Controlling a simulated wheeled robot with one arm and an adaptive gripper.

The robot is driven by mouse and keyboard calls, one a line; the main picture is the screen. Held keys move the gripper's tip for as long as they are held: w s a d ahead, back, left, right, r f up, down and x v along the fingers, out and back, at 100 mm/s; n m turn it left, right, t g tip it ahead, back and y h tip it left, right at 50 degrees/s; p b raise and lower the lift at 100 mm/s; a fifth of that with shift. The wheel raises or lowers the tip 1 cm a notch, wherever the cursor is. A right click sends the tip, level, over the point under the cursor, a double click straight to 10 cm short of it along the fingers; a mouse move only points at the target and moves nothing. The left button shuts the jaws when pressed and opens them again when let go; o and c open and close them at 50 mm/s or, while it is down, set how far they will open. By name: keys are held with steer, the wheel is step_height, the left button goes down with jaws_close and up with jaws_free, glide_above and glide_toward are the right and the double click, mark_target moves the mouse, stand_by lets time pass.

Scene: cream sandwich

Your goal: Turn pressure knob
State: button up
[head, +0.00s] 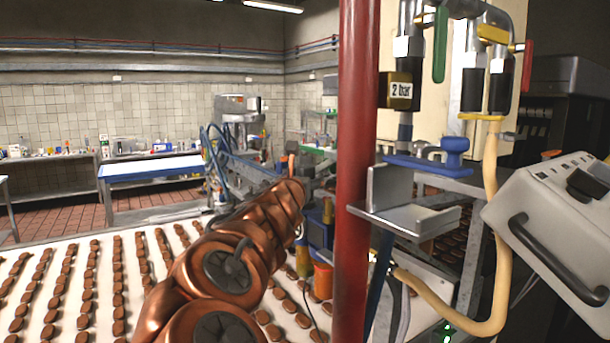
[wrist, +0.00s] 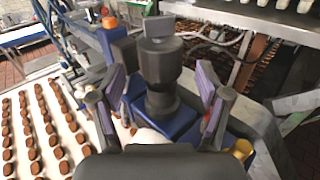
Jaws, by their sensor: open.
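In the wrist view a dark grey knob-like part (wrist: 160,68) with a squarish top stands on a blue body (wrist: 182,124). I take it for the pressure knob, though no label shows on it. My gripper (wrist: 166,84) is open, with one purple-padded finger to the left of the knob and one to the right. Gaps show between the pads and the knob, and I see no firm contact. In the head view my copper-coloured arm reaches forward toward the machine, and its gripper end is hard to make out behind the arm and clutter.
A red vertical pole (head: 357,170) stands right of my arm. Beyond it are pipes, a "2 bar" label block (head: 401,90), a blue valve part (head: 455,147) and a tilted grey control box (head: 560,220). A white conveyor (head: 60,262) carries rows of brown biscuits.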

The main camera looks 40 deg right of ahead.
mark_target(306, 175)
steer(key=shift+p+x, duration=0.3)
steer(key=shift+x, duration=1.85)
steer(key=shift+c, duration=0.4)
steer(key=c, duration=1.1)
steer(key=t+y+b, duration=0.1)
steer(key=b, duration=0.2)
steer(key=shift+d+f+n, duration=0.1)
steer(key=shift+f+n, duration=0.1)
steer(key=shift+n, duration=0.1)
steer(key=shift+r+n+t+y+b, duration=0.2)
steer(key=shift+n+t+y+b, duration=0.25)
steer(key=shift+b, duration=0.3)
steer(key=o, duration=1.2)
